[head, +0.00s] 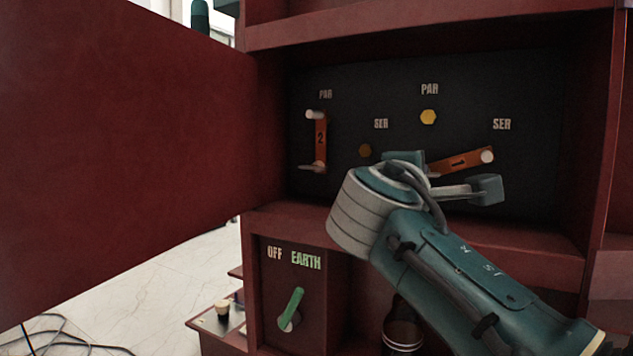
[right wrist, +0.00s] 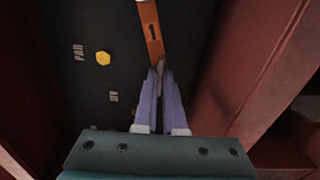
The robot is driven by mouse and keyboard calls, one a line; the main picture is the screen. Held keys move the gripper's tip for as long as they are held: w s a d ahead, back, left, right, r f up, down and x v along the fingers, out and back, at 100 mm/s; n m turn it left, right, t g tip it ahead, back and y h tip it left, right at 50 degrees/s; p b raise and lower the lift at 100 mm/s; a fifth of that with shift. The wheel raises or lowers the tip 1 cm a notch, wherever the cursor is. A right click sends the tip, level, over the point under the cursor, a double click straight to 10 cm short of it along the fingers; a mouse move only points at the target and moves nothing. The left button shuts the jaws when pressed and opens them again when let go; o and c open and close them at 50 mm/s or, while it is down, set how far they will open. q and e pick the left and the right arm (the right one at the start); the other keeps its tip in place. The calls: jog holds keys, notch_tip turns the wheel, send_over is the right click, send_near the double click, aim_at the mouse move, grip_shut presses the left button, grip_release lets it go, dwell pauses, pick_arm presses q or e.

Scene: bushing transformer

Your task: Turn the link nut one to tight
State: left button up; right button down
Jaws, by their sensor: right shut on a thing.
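The orange link marked 1 (head: 460,160) lies nearly level on the black panel. Its right end sits on a pale pin under the right SER label, and its left end is mostly hidden by my right gripper (head: 434,178). In the right wrist view the link (right wrist: 152,32) runs down to my right gripper (right wrist: 160,70). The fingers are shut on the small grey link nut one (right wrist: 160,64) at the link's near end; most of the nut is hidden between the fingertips. My left gripper is not in view.
The orange link marked 2 (head: 320,135) stands upright at PAR, with a nut at its lower end. A yellow hexagonal stud (head: 428,117) and a darker one (head: 365,150) are bare. A red door (head: 120,130) stands open at left. A green OFF/EARTH handle (head: 291,308) is below.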

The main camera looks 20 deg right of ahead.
jog(key=shift+m, duration=0.5)
jog(key=c, duration=1)
grip_release()
jog(key=shift+s+a+r, duration=0.1)
jog(key=shift+s+a, duration=0.15)
jog(key=shift+a, duration=0.1)
jog(key=p+v, duration=0.3)
jog(key=v, duration=0.6)
